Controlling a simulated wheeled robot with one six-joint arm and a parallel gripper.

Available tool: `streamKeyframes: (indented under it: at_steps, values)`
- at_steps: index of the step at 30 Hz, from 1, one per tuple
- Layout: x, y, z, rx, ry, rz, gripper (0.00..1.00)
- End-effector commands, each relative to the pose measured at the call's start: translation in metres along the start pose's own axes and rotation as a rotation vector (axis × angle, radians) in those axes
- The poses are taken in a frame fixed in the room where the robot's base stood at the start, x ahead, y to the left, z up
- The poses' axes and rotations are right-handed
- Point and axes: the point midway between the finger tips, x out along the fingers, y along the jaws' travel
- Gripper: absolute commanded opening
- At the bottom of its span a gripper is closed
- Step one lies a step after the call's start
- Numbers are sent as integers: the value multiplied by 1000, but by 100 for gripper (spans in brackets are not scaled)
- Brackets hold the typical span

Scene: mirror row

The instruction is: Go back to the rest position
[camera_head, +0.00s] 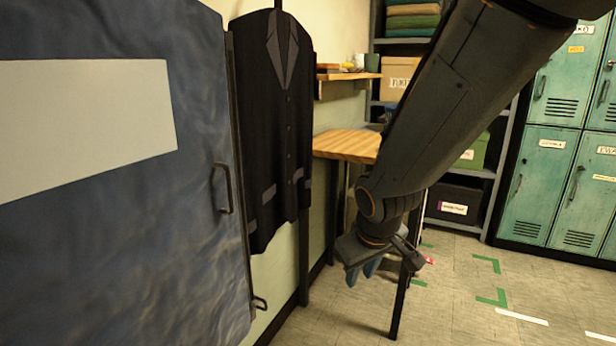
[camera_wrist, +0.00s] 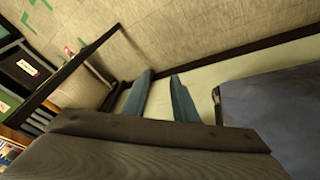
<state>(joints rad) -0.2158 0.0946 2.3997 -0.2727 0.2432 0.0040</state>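My gripper (camera_head: 362,268) hangs at the end of my arm in the middle of the head view, pointing down above the floor. In the wrist view, the two blue fingers of my gripper (camera_wrist: 160,92) stand apart with nothing between them. Floor and the lower wall show beyond the fingertips. My arm crosses the head view from the upper right down to the gripper and hides part of the shelves behind it.
A large blue panel with a handle (camera_head: 222,190) fills the left. A dark jacket (camera_head: 285,120) hangs beside it. A wooden table (camera_head: 347,145), a shelf rack (camera_head: 487,172) and green lockers (camera_head: 549,165) stand behind. Floor (camera_head: 465,300) at right is clear, with tape marks.

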Motion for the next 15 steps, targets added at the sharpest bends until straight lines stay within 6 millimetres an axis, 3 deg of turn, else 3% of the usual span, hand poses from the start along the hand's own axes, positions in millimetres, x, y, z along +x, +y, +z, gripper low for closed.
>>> streamKeyframes:
  at_steps: [1,6,15]
  values:
    - [-18,-7,16,31,-39,-8,26]
    - [-58,-31,65,117,-172,-53,26]
    - [-104,-67,121,197,-318,-134,26]
